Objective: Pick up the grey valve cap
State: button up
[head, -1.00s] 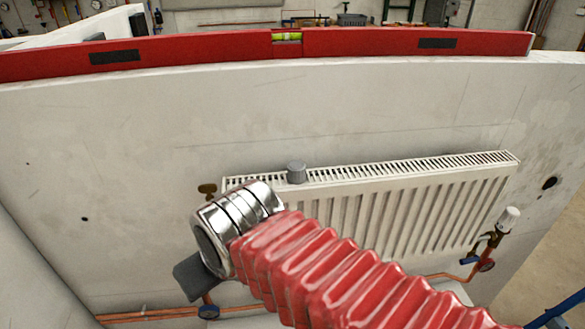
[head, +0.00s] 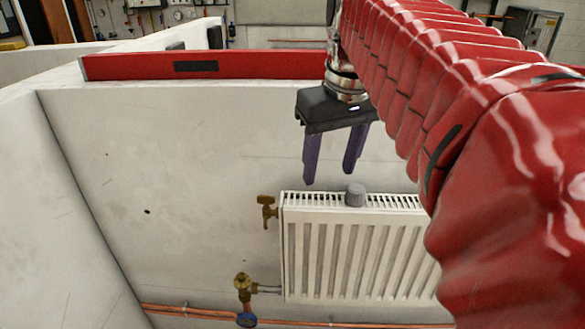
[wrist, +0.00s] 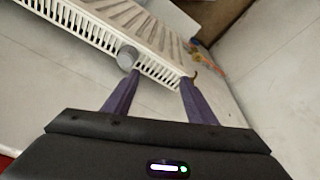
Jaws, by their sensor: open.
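The grey valve cap (head: 355,194) stands on the top grille of the white radiator (head: 360,255), near its left end. It also shows in the wrist view (wrist: 127,58), close to the tip of the left finger. My gripper (head: 330,178) is open and empty, with its two purple fingers pointing down. It hangs above the radiator top, its fingertips a little higher than the cap and mostly to its left in the head view. In the wrist view my gripper (wrist: 158,82) has the radiator's end and grille beyond its fingers.
A brass key-like fitting (head: 266,208) sits beside the radiator's upper left corner. A brass valve (head: 243,285) and copper pipes (head: 190,311) are below. A red spirit level (head: 200,65) lies along the wall top behind my gripper. My red arm hides the radiator's right part.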

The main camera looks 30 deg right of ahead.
jog(key=s+d+r, duration=0.1)
jog(key=d+r, duration=0.5)
jog(key=d, duration=0.1)
jog(key=shift+s+m+g, duration=0.3)
jog(key=shift+s+g, duration=0.1)
jog(key=shift+f, duration=0.1)
send_over(357, 188)
jog(key=shift+s+f, duration=0.2)
jog(key=shift+f, duration=1.95)
jog(key=shift+s+f, duration=0.15)
jog(key=shift+f, duration=1.95)
jog(key=shift+w+f, duration=0.2)
jog(key=shift+f, duration=1.1)
jog(key=shift+w+f, duration=0.2)
jog(key=shift+f, duration=1.05)
